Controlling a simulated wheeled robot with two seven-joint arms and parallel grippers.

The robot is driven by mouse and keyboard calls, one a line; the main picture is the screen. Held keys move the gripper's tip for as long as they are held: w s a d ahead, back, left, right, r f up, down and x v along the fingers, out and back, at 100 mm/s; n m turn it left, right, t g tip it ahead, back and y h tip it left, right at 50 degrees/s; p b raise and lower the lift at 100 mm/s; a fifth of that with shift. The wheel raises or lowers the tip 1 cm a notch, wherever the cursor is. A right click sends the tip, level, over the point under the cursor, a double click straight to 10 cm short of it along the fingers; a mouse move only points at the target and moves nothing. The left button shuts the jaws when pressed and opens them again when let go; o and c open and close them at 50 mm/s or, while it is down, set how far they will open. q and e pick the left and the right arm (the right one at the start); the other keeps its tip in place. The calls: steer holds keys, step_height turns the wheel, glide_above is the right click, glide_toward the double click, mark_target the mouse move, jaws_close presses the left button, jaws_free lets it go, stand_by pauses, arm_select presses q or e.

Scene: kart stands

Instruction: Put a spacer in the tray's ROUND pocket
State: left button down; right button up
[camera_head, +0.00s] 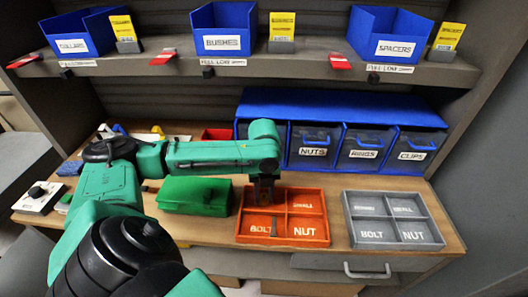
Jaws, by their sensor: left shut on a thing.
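The blue SPACERS bin (388,35) stands on the upper shelf at the right. An orange tray (327,215) with pockets lies on the bench near the middle. Its front pockets read BOLT and NUT, and its back right pocket reads SMALL. My left gripper (265,203) points down over the tray's back left pocket, whose label it hides. It is shut on a small part that is too dark and covered to make out. I cannot tell whether the part touches the pocket floor. My right gripper is not in view.
A grey tray (350,218) with similar pockets lies to the right. A green case (195,196) lies close left of the orange tray. Blue NUTS, RINGS and CLIPS bins (365,150) stand behind. COLLARS (84,32) and BUSHES (223,28) bins share the upper shelf.

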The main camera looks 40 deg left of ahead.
mark_target(264, 195)
arm_select(q)
steer(key=shift+f, duration=0.1)
steer(key=c, duration=0.6)
jaws_free()
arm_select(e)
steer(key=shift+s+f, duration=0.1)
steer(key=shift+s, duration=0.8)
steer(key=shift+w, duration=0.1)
arm_select(q)
step_height(264, 195, up, 12)
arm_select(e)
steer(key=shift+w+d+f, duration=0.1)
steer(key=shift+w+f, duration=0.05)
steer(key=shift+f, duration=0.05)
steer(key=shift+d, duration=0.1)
